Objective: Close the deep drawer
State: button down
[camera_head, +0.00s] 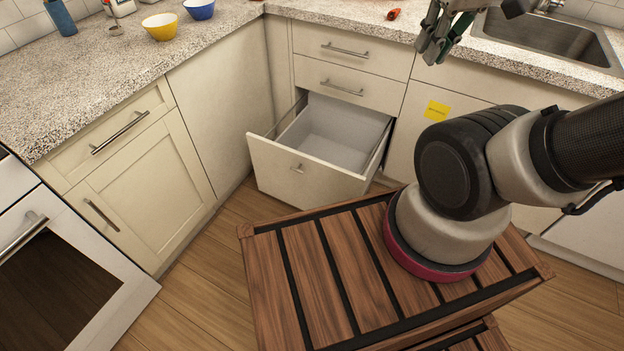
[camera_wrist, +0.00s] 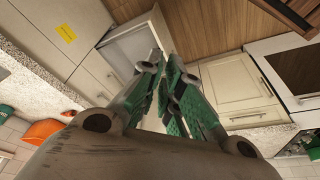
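The deep drawer (camera_head: 275,172) is the lowest of a stack in the cream cabinet near the corner. It is pulled well out, and its pale grey inside looks empty. Its short metal handle (camera_head: 298,169) is on the front panel. My gripper (camera_head: 433,50) is high above the counter level, to the right of the drawer and apart from it. In the wrist view the green-padded fingers (camera_wrist: 164,70) come together with nothing seen between them. The open drawer (camera_wrist: 128,45) shows beyond the fingers there, partly hidden by them.
Two shut drawers (camera_head: 345,72) sit above the deep one. A slatted wooden top (camera_head: 315,265) is in front, under my arm. A sink (camera_head: 550,38) is at the upper right. Bowls (camera_head: 160,27) stand on the left counter. An oven (camera_head: 60,270) is at lower left. Floor shows between.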

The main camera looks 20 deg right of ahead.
jog(key=w+a+f+n+g+h, duration=0.2)
jog(key=w+a+f+n+g, duration=0.3)
jog(key=f, duration=0.4)
jog(key=n+t+h, duration=0.9)
jog(key=n+t, duration=0.3)
jog(key=n, duration=0.9)
send_near(320, 168)
jog(key=x, duration=0.5)
jog(key=shift+w+d+f, duration=0.1)
jog(key=shift+d+f, duration=0.1)
jog(key=shift+f, duration=0.1)
jog(key=shift+w+d, duration=0.25)
jog(key=shift+w, duration=0.05)
